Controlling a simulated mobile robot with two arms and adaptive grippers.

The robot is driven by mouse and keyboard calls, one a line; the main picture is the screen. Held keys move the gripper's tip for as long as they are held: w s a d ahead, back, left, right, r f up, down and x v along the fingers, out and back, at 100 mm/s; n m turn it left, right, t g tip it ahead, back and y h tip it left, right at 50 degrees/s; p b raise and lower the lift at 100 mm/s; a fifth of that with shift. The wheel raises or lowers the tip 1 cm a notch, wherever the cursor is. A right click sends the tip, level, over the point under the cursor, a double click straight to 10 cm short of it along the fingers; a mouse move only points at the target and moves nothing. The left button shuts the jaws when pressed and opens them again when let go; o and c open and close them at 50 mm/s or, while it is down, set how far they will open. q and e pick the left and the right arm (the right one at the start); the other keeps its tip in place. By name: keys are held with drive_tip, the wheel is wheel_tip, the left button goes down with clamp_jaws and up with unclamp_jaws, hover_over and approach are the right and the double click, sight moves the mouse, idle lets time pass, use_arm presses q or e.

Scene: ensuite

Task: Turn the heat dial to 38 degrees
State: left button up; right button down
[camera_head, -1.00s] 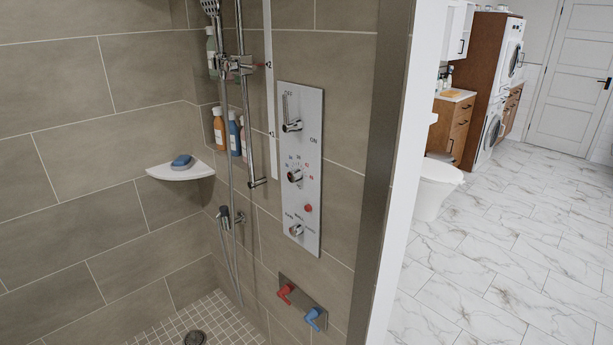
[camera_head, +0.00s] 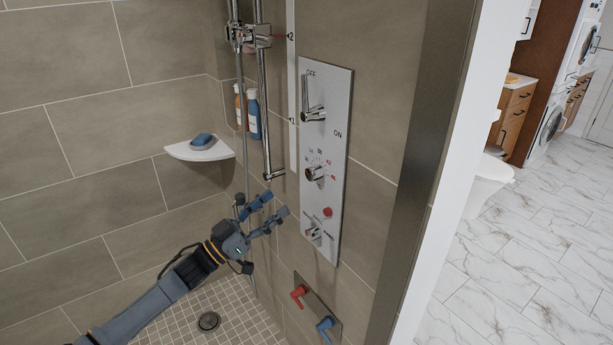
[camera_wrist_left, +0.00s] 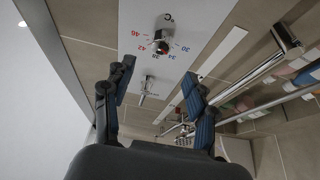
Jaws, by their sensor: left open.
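The heat dial (camera_head: 315,173) is a small round chrome knob in the middle of the grey shower panel (camera_head: 338,110) on the tiled wall. In the left wrist view the dial (camera_wrist_left: 162,42) shows upside down, ringed by red and blue numbers including 46, 42, 38, 34 and 30. I cannot tell which number it points at. My left gripper (camera_head: 277,205) is open and empty, left of the panel and lower than the dial. In the wrist view its two blue padded fingers (camera_wrist_left: 158,75) are spread, with the dial beyond them, apart. My right gripper is not in view.
A chrome lever (camera_head: 313,112) is above the dial; a red button (camera_head: 328,212) and a lower knob (camera_head: 313,234) are below. The vertical shower rail (camera_head: 264,90) stands close left. Red (camera_head: 299,293) and blue (camera_head: 326,328) handles sit lower. The wall edge is right.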

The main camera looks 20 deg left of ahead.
sight(309, 178)
use_arm(q)
drive_tip(key=p+x, duration=0.2)
drive_tip(key=x, duration=0.6)
drive_tip(key=shift+w+d, duration=0.2)
drive_tip(key=shift+w, duration=0.15)
drive_tip(key=shift+w+d+r, duration=0.15)
drive_tip(key=shift+w+d, duration=0.25)
drive_tip(key=shift+w, duration=0.15)
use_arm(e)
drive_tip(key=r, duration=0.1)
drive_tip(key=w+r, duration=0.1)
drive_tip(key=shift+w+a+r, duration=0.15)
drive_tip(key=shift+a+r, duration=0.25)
use_arm(q)
drive_tip(key=shift+c, duration=0.2)
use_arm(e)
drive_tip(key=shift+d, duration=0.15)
use_arm(q)
drive_tip(key=c, duration=1.1)
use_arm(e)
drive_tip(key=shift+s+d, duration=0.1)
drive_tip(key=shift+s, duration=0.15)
